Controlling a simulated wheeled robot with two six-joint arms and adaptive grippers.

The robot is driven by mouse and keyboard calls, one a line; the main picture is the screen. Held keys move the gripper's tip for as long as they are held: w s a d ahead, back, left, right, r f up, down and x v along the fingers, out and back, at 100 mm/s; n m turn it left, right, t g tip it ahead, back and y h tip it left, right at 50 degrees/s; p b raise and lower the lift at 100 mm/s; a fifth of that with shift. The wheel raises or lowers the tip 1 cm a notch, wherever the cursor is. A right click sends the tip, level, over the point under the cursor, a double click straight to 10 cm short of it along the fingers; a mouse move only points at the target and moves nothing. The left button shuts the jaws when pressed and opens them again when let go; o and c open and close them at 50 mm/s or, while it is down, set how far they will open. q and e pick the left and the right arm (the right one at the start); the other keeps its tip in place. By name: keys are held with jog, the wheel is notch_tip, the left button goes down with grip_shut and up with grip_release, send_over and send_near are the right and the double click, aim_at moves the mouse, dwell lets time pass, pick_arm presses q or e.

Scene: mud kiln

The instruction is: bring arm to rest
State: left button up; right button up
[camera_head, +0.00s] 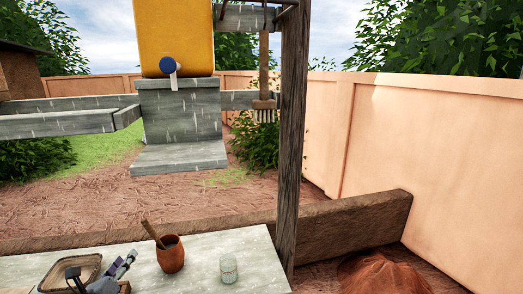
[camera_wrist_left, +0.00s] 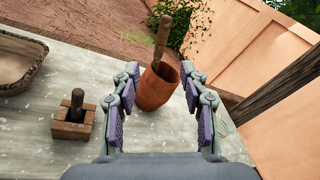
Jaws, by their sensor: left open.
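My left gripper (camera_head: 98,273) reaches in at the lower left of the head view, above the table. In the left wrist view its two fingers (camera_wrist_left: 162,105) are spread wide with nothing held between them. Beyond the fingertips stands a brown clay cup (camera_wrist_left: 157,88) with a wooden handle (camera_wrist_left: 162,42) sticking out of it. The same cup (camera_head: 171,257) stands upright on the table in the head view, to the right of my gripper and apart from it. My right gripper is in neither view.
The pale table (camera_head: 208,243) also holds a whitish jar (camera_head: 228,270) and a shallow tray (camera_head: 52,279). A wooden block with a dark knob (camera_wrist_left: 73,129) sits left of the gripper. A wooden post (camera_head: 291,130) rises at the table's right. A yellow tank (camera_head: 175,35) stands farther back.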

pick_arm(q)
jog(key=s+d+f+n+g+y, duration=0.25)
jog(key=s+f+n, duration=0.3)
jog(key=n, duration=0.45)
jog(key=s+d+f+n+g+y, duration=0.2)
jog(key=s+d+f+n+g, duration=0.15)
jog(key=s+n, duration=0.4)
jog(key=s+d+f+n+g+h, duration=0.45)
jog(key=s+d+n+g, duration=0.25)
jog(key=s+d+n, duration=0.5)
jog(key=s+a+f+g, duration=0.1)
jog(key=s+a+f, duration=0.1)
jog(key=f, duration=1.2)
jog(key=s+a+f+g, duration=0.1)
jog(key=s+a+f, duration=0.1)
jog(key=f, duration=1.2)
jog(key=s+a+f, duration=0.1)
jog(key=s+f, duration=1.4)
jog(key=s, duration=0.2)
jog(key=shift+s+a+g, duration=0.2)
jog(key=shift+s+g, duration=0.1)
jog(key=shift+g, duration=0.1)
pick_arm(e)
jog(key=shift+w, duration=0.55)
